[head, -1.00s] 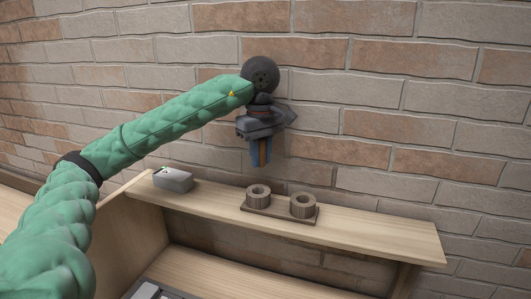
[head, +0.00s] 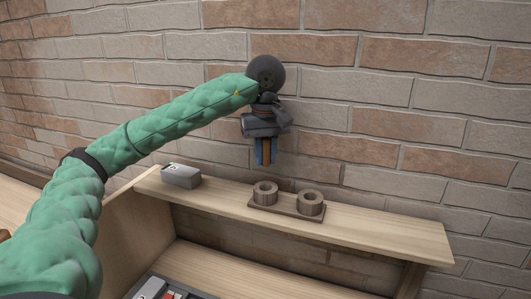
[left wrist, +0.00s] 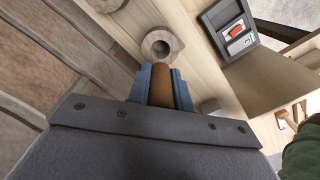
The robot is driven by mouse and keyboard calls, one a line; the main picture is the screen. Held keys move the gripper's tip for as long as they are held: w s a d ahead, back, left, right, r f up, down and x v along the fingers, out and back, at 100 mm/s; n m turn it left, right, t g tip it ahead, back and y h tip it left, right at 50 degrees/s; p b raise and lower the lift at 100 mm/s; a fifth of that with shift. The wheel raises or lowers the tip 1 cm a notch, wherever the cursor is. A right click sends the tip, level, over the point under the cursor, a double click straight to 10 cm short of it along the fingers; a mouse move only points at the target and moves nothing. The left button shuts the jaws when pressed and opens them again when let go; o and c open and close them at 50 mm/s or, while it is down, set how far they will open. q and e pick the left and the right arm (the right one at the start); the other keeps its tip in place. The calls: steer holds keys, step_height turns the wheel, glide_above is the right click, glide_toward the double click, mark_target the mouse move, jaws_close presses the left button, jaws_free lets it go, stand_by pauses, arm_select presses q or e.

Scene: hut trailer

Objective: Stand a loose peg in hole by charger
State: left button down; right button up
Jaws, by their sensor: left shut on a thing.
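My left gripper (head: 265,154) is shut on a brown peg (head: 266,150), which hangs upright between the blue fingers. The peg also shows between the fingers in the left wrist view (left wrist: 171,88). Below them on the shelf is a dark wooden holder (head: 286,208) with two round ringed holes. The gripper is above the left ring (head: 265,194), with a gap between. The right ring (head: 310,203) looks empty. The charger, a grey box (head: 181,177), lies on the shelf left of the holder. One ring (left wrist: 160,47) shows ahead of the peg in the left wrist view. My right gripper is out of view.
The pale wooden shelf (head: 385,231) runs along a brick wall (head: 400,100) close behind the gripper. A dark tray (head: 165,288) with red and grey items sits lower down. The right part of the shelf is clear.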

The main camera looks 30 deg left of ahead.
mark_target(265, 163)
arm_select(q)
steer(key=shift+f, duration=0.65)
step_height(265, 163, down, 3)
steer(key=shift+r+b, duration=0.2)
steer(key=shift+b, duration=0.25)
steer(key=shift+f, duration=0.8)
steer(key=shift+f+b, duration=0.4)
steer(key=shift+b, duration=0.1)
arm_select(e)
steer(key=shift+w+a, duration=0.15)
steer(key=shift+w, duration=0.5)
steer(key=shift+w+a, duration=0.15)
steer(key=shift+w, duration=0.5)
arm_select(q)
steer(key=shift+f+b, duration=0.4)
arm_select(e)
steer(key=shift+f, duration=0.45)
arm_select(q)
steer(key=shift+r, duration=0.2)
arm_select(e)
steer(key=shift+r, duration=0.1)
arm_select(q)
steer(key=shift+r, duration=0.6)
